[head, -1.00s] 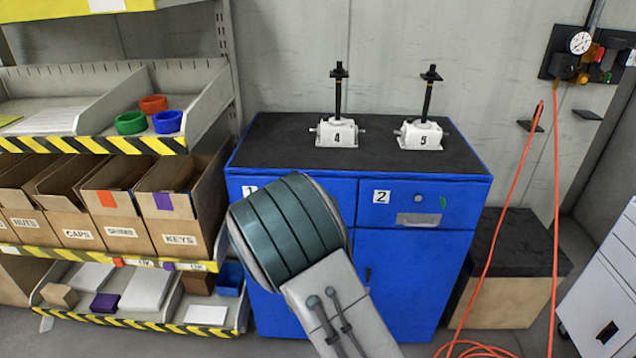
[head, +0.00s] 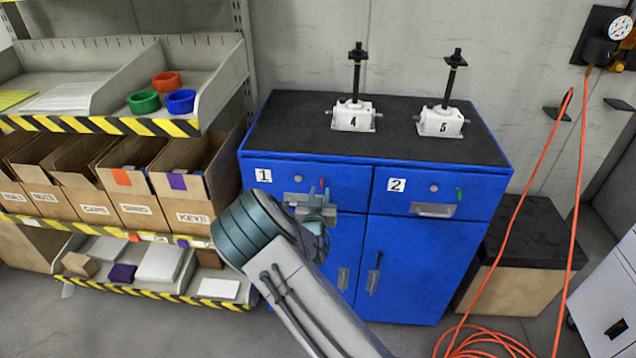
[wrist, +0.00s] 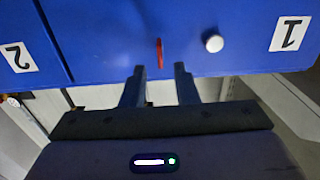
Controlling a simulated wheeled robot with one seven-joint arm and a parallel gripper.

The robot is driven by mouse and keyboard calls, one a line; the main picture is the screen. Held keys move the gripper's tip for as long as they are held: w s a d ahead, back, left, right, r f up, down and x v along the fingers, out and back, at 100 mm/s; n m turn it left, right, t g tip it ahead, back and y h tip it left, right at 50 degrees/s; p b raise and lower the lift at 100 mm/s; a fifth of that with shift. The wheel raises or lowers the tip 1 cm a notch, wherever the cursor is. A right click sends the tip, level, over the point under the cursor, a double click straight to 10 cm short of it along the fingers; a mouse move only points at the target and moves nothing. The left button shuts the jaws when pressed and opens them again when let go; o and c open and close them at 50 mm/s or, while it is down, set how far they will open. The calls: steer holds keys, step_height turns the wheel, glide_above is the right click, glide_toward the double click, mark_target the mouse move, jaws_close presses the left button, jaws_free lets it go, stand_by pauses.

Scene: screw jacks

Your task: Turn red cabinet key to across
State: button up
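The red cabinet key (wrist: 159,52) stands out from the blue front of drawer 1, beside a round silver knob (wrist: 214,43). In the wrist view, which is upside down, it shows as a thin upright red strip. My gripper (wrist: 159,70) is open, with one finger on each side of the key's line. The fingertips are close to the key; I cannot tell whether they reach around it. In the head view my gripper (head: 322,194) is in front of drawer 1 and largely hides the key there.
Drawer 2 (head: 395,208) has a green key (head: 460,194) and a handle. Two white screw jacks (head: 353,116) (head: 440,121) stand on the dark cabinet top. A shelf with boxes (head: 195,205) is at left; an orange hose (head: 515,210) hangs at right.

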mark_target(321, 186)
steer(key=shift+w+p, duration=0.4)
steer(key=shift+w, duration=1.6)
jaws_close()
